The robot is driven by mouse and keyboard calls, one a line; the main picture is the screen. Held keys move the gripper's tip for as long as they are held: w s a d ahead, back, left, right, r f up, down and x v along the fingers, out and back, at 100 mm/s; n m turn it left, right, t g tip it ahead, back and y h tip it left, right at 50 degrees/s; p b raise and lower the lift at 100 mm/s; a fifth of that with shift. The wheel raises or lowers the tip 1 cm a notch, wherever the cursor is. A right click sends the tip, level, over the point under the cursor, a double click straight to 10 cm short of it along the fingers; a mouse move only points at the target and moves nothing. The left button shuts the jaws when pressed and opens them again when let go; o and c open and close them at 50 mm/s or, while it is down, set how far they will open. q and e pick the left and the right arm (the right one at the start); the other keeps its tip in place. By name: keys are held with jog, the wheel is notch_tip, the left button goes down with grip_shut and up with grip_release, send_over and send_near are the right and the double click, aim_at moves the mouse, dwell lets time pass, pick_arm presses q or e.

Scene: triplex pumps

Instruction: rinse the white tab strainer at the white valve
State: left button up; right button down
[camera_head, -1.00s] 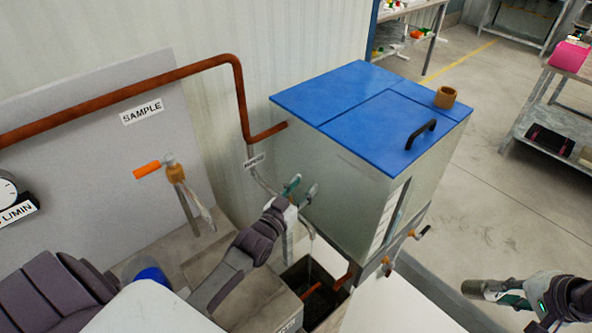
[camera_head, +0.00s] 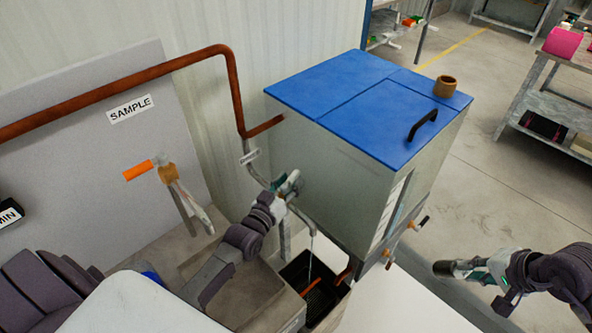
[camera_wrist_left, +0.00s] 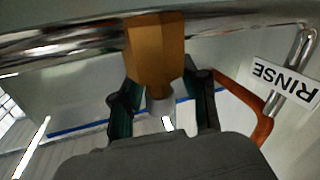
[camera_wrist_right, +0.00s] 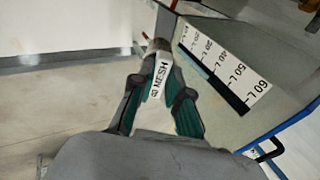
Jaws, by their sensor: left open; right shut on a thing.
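The strainer (camera_wrist_right: 158,80) is in my right gripper (camera_wrist_right: 158,98), with a white tab marked MESH between the fingers. In the head view the strainer (camera_head: 455,268) is a grey cylinder with a dark end, in the air right of the tank. My right gripper (camera_head: 492,270) is shut on it. My left gripper (camera_head: 290,184) is open at the valve on the tank's left side. In the left wrist view its fingers (camera_wrist_left: 160,105) stand on both sides of a pale stem below the brass valve body (camera_wrist_left: 155,50). The valve's handle is mostly hidden.
The tank with the blue lid (camera_head: 350,100) stands between my grippers. A thin stream of water (camera_head: 310,258) falls from the spout into the dark basin (camera_head: 322,300). A RINSE label (camera_wrist_left: 287,82) hangs by the valve. A sample tap (camera_head: 166,172) is at left.

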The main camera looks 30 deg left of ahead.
aim_at(299, 170)
pick_arm(q)
jog(key=shift+w+d, duration=0.1)
jog(key=shift+w, duration=2.25)
grip_shut()
